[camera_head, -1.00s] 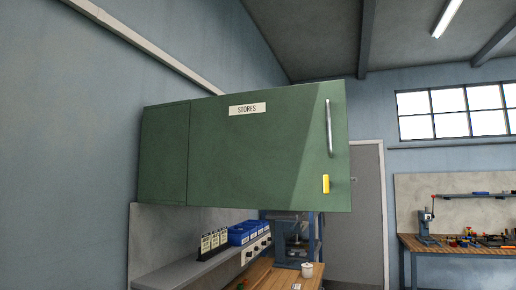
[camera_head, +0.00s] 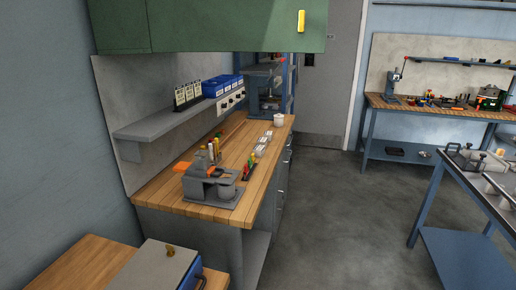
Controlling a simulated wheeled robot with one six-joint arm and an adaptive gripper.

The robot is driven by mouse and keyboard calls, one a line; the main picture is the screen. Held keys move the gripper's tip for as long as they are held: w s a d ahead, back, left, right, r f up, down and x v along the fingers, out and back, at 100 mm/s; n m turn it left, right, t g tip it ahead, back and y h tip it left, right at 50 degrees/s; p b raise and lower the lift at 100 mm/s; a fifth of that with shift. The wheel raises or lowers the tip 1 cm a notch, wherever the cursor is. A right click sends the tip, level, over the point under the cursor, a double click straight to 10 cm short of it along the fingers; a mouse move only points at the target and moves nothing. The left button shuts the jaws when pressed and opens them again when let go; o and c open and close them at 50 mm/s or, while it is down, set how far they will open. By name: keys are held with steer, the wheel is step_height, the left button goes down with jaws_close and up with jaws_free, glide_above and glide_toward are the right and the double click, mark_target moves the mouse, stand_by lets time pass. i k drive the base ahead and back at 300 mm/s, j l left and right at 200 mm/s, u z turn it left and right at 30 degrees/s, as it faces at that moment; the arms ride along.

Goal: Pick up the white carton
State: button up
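I cannot make out a white carton for certain in this view. A small white container (camera_head: 279,120) stands upright near the far end of the wooden workbench, but it looks round rather than box-shaped. Several small pale items (camera_head: 263,144) lie on the bench nearer to me, too small to identify. My gripper is not in view.
The wooden workbench (camera_head: 165,187) runs along the left wall under a grey shelf (camera_head: 158,126) and a green cabinet (camera_head: 200,30). A grey fixture (camera_head: 212,188) stands on its near end. A blue-framed cart (camera_head: 462,255) is at right. The grey floor (camera_head: 345,220) between is clear.

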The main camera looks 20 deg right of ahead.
mark_target(259, 150)
steer(key=i+l, duration=0.1)
steer(key=l, duration=0.3)
steer(key=i+l, duration=0.15)
steer(key=l, duration=0.2)
steer(key=i+l, duration=0.1)
steer(key=l, duration=0.3)
steer(key=i+l+z, duration=0.1)
steer(key=l, duration=0.25)
